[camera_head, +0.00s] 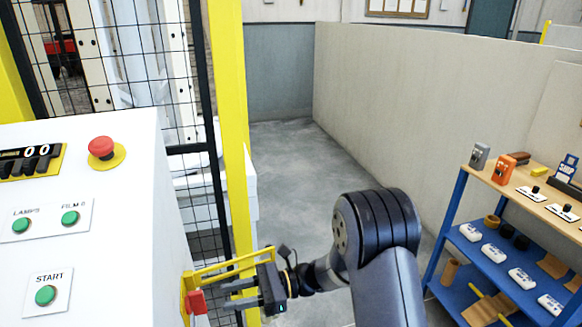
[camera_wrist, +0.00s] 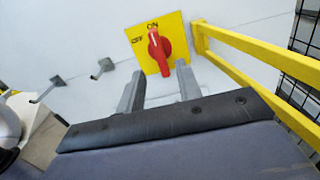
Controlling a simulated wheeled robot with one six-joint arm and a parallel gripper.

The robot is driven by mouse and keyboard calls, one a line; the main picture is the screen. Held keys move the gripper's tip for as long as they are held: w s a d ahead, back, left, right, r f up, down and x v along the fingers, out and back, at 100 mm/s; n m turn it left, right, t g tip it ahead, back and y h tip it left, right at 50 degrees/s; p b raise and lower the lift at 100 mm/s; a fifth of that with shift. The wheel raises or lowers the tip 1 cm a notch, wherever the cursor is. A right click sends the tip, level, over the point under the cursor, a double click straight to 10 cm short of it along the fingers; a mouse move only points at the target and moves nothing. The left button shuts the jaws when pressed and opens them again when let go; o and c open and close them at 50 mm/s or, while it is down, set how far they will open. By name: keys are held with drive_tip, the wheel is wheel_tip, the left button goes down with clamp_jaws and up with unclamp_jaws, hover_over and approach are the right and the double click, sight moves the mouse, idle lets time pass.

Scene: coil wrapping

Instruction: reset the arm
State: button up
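My gripper (camera_wrist: 160,88) is open, with its two fingers apart and nothing between them. In the wrist view it points at a red rotary switch (camera_wrist: 159,50) on a yellow plate (camera_wrist: 141,44) marked OFF and ON. The switch handle stands roughly upright, towards ON. The fingertips appear just short of the switch, one on each side below it. In the head view my arm reaches left across the lower middle, and the red switch (camera_head: 196,301) shows on the side of the white cabinet (camera_head: 120,215), close to the fingertips.
A yellow rail (camera_head: 225,268) runs beside the switch, close to my gripper. A yellow post (camera_head: 229,140) and black mesh fence (camera_head: 195,200) stand behind. A blue-framed shelf (camera_head: 448,215) with tools and boxes stands at right. The grey floor (camera_head: 290,160) ahead is clear.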

drive_tip(key=x, duration=0.6)
drive_tip(key=shift+r, duration=0.1)
idle(0.3)
